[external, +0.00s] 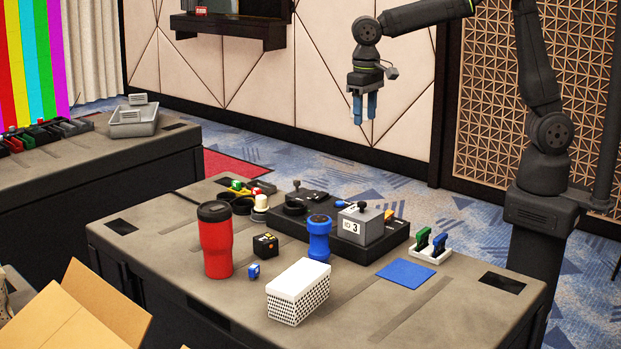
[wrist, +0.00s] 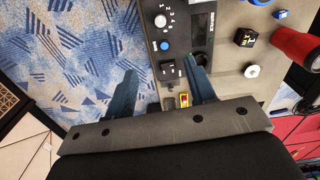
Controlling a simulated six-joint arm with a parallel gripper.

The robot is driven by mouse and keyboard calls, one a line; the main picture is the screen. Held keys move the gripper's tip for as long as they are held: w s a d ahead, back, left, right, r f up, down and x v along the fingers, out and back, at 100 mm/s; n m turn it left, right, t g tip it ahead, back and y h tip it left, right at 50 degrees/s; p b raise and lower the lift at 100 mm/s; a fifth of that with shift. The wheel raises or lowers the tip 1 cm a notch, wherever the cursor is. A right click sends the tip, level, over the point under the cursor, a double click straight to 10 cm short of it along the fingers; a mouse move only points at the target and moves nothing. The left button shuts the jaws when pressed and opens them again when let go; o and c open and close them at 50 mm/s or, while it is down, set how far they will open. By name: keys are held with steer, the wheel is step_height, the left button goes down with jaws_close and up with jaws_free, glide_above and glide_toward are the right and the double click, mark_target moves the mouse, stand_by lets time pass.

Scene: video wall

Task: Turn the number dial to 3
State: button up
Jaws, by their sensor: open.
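My gripper (external: 365,107) hangs high behind the table in the external view, its two blue fingers pointing down, apart and empty. In the wrist view its fingers (wrist: 160,97) are spread wide with nothing between them. In the external view, a grey box (external: 350,226) labelled "ID 3" stands on the black console (external: 372,257) with a black knob (external: 361,206) on top.
A blue cylinder (external: 319,240), red tumbler (external: 215,245), black cube (external: 265,245) and white perforated box (external: 298,291) stand near the console. A blue mat (external: 405,274) lies to the right, by a white holder (external: 428,254). Air around my gripper is clear.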

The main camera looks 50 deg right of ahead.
step_height(320, 180, down, 24)
steer(key=n, duration=1.6)
steer(key=shift+f, duration=0.15)
steer(key=c, duration=1)
steer(key=shift+o, duration=0.2)
